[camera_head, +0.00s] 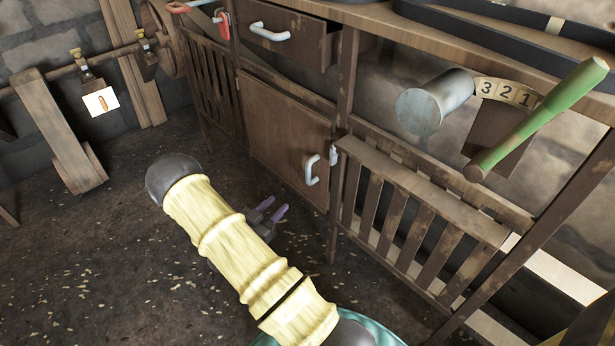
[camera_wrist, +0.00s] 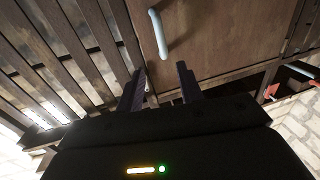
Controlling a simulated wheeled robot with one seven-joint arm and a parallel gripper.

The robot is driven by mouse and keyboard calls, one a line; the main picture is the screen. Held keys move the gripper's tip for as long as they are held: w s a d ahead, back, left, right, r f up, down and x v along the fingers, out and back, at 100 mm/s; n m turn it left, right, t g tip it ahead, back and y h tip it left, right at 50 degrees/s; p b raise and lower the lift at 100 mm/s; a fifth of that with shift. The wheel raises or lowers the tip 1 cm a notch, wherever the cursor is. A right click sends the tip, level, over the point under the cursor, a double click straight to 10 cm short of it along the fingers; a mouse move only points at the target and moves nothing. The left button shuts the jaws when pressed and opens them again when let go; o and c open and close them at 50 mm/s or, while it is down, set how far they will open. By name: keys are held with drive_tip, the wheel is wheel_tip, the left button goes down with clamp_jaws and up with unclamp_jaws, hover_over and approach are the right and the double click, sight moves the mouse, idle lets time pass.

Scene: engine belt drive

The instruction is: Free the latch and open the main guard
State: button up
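A brown wooden door panel (camera_head: 275,130), which looks like the main guard, stands closed in the bench frame. It has a pale curved handle (camera_head: 312,170) near its right edge. A small pale latch-like piece (camera_head: 334,155) sits on the post beside the handle. My gripper (camera_head: 277,205) is in front of and below the door, apart from it, with its two purple fingers spread and empty. In the wrist view my gripper (camera_wrist: 160,74) points at the door (camera_wrist: 215,35), with the handle (camera_wrist: 158,33) beyond the fingertips. The latch is not clear there.
A drawer (camera_head: 285,35) with a pale handle is above the door. Slatted panels flank it, one at right (camera_head: 410,215). A grey cylinder (camera_head: 435,100) and green-handled lever (camera_head: 540,115) project at upper right. A red clip (camera_head: 222,22) hangs at upper left. The floor in front is clear.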

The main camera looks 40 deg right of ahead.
sight(308, 173)
drive_tip(key=b+x, duration=0.3)
drive_tip(key=x, duration=1.4)
drive_tip(key=shift+w+d+b, duration=0.15)
drive_tip(key=shift+w+b, duration=0.1)
drive_tip(key=shift+b, duration=0.1)
clamp_jaws()
